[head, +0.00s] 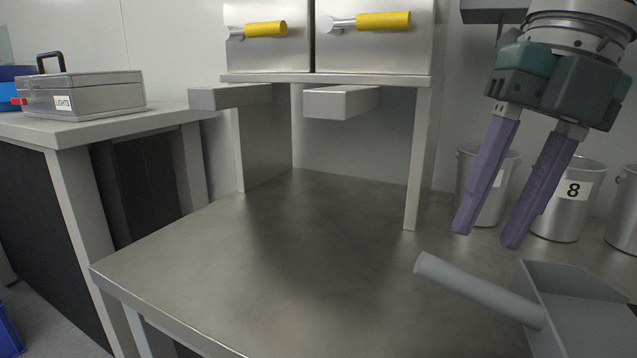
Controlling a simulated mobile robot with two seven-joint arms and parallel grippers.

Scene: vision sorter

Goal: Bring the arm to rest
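My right gripper (487,238) hangs at the upper right of the head view, with its two purple fingers pointing down. The fingers are apart with nothing between them, above the metal table (300,270). My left gripper is not in view.
A grey scoop-like tray with a round handle (475,287) lies at the lower right. Metal buckets (568,205), one marked 8, stand behind the gripper. A raised cabinet with yellow handles (369,22) stands at the back. A grey case (85,95) sits on the left counter. The table's middle is clear.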

